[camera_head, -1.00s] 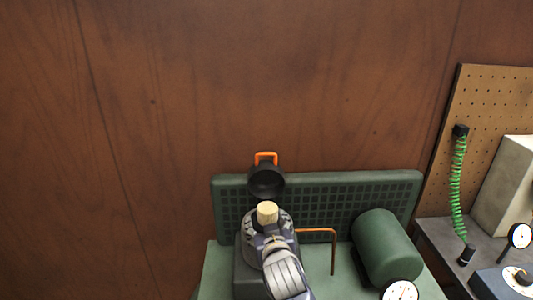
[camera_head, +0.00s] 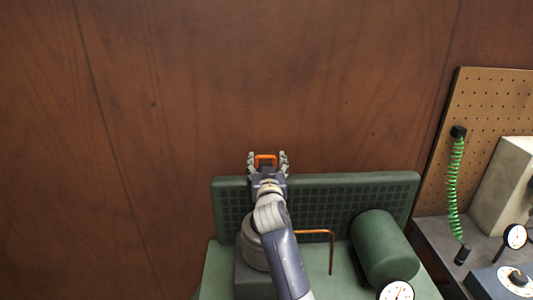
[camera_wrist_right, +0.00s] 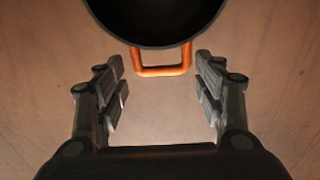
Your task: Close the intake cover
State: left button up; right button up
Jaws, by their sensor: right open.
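The intake cover is a round black cap with an orange loop handle (camera_head: 266,160). In the head view the cover stands raised above the intake and my right gripper hides its black part. In the right wrist view the black cover (camera_wrist_right: 155,20) is at the top, with the orange handle (camera_wrist_right: 162,70) below it. My right gripper (camera_head: 267,158) is open, one finger on each side of the handle, with gaps on both sides in the wrist view (camera_wrist_right: 162,85). The grey intake housing (camera_head: 253,250) is below, partly behind my right arm. My left gripper is out of view.
A green machine with a grille panel (camera_head: 345,195), a green cylinder (camera_head: 384,247), a copper pipe (camera_head: 332,250) and a gauge (camera_head: 396,291) lies to the right of my arm. A pegboard (camera_head: 495,120) with a green coiled hose (camera_head: 455,185) is farther right. A bare brown wall (camera_head: 150,120) is behind.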

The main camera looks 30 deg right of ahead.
aim_at(266, 157)
jog(key=shift+p+x, duration=0.4)
jog(key=shift+x, duration=1.3)
jog(key=c, duration=1.3)
